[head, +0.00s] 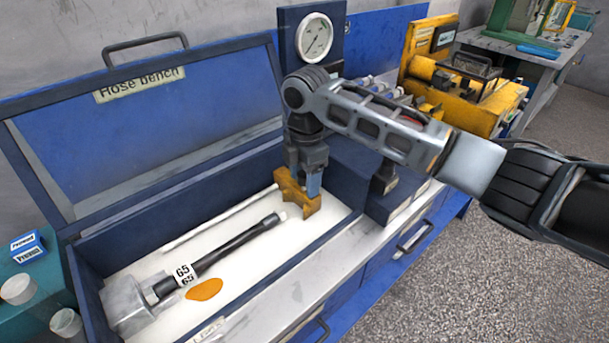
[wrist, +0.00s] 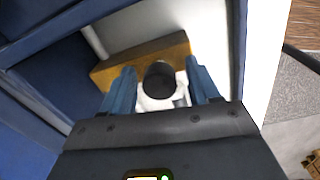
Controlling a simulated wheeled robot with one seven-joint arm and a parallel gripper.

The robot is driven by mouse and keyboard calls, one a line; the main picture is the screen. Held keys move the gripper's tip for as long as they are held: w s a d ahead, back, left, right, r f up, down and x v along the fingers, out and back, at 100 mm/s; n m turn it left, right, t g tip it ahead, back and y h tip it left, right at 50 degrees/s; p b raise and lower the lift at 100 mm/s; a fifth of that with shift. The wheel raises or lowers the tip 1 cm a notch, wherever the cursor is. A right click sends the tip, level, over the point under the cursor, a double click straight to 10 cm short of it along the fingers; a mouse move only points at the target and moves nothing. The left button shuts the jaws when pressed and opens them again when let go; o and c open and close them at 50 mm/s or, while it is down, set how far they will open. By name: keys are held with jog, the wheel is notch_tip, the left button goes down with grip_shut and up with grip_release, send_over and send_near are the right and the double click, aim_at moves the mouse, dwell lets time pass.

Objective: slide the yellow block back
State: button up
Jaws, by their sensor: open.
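The yellow block (head: 287,186) stands at the right end of the white-floored blue box, partly behind my gripper. In the wrist view the yellow block (wrist: 118,67) lies across, just beyond my fingertips. My gripper (head: 313,188) points down into the box at the block; its blue fingers are apart. In the wrist view my gripper (wrist: 160,68) has one finger on each side of a dark round end with a white part. The fingertips are close to the block's edge; I cannot tell whether they touch it.
A black hose (head: 230,247) with a metal block (head: 126,303) at one end and a white rod (head: 215,220) lie in the box. An orange patch (head: 205,290) marks its floor. The raised lid (head: 150,120) stands behind. A gauge (head: 314,37) and yellow machine (head: 470,92) stand farther right.

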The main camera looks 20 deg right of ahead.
grip_shut()
dwell(0.6)
jog(key=shift+d, duration=0.1)
